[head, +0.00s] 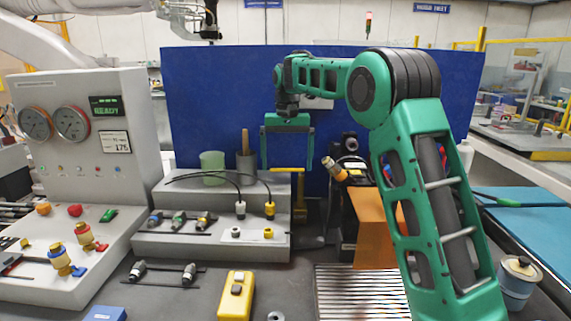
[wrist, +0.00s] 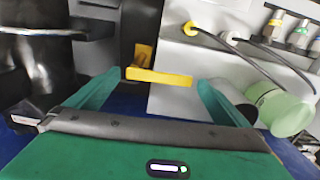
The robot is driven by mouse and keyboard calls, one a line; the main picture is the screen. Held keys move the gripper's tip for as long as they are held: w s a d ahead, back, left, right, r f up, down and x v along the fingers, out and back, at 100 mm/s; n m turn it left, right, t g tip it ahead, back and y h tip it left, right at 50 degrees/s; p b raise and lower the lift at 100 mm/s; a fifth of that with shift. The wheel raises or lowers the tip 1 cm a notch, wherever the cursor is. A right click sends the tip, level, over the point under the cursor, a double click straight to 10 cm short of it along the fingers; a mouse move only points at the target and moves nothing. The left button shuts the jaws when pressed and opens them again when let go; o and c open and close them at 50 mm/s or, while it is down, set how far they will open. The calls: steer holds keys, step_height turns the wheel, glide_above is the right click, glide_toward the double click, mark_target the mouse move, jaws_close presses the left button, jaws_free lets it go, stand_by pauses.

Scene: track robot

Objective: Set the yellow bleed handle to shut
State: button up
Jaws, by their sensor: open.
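The yellow handle (head: 287,170) is a flat crossbar on a yellow upright, at the right end of the grey stepped bench. In the wrist view the yellow handle (wrist: 158,77) lies crosswise between the fingertips, with part of its stem beyond it. My gripper (head: 288,165) is open and points down over the handle, its fingers to either side of the bar. The wrist view shows the gripper (wrist: 160,82) with a gap between each finger and the bar's ends. I cannot tell exactly how deep the bar sits between the fingers.
A grey stepped bench (head: 145,245) with connectors and cables stands left of the handle. A green cup (head: 212,168) is on its upper step. A black unit with an orange panel (head: 376,225) stands to the right. A blue board (head: 225,85) is behind.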

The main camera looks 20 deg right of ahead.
steer(key=shift+c, duration=0.3)
steer(key=c, duration=1.3)
steer(key=shift+c, duration=0.2)
